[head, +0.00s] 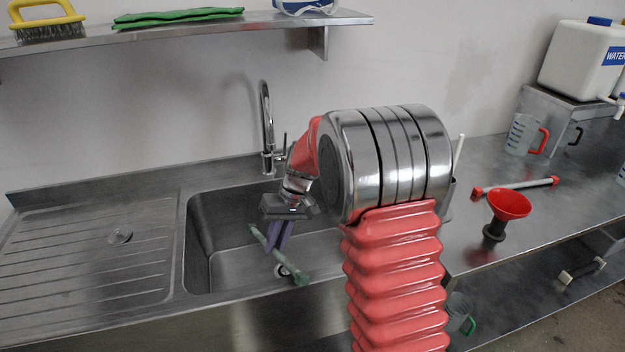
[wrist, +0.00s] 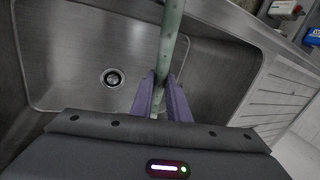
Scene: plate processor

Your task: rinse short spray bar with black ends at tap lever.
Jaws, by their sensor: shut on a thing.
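My gripper (head: 276,243) has purple fingers and is shut on a grey-green bar (head: 295,272), inside the sink. In the wrist view the fingers (wrist: 161,92) close around the bar (wrist: 171,35), which runs away toward the top. The held bar's visible ends look green, not black; one end is wider. My gripper is below and in front of the tap.
The sink (head: 196,250) has a drain (wrist: 112,77) and a ribbed drainboard (head: 80,255) at left. A bar with red ends (head: 530,184), a red funnel (head: 510,204), a jug (head: 522,135) and a water container (head: 580,60) stand right. A shelf (head: 200,28) hangs above.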

